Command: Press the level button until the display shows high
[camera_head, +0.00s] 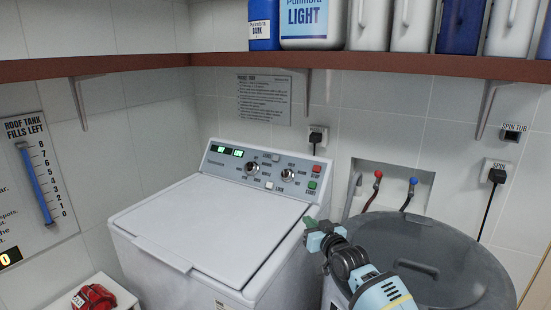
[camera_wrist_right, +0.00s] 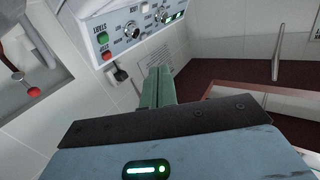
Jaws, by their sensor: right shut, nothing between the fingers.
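The white washing machine (camera_head: 210,225) has a grey control panel with two green-lit display windows (camera_head: 228,151) at its left. Their text is too small to read. My left gripper is not in view.
A red stop button (camera_head: 316,168) and green start button (camera_head: 312,185) are at the panel's right end. A grey round tub (camera_head: 440,250) stands right of the machine. A brown shelf (camera_head: 370,66) with bottles runs overhead. The machine's lid is clear.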

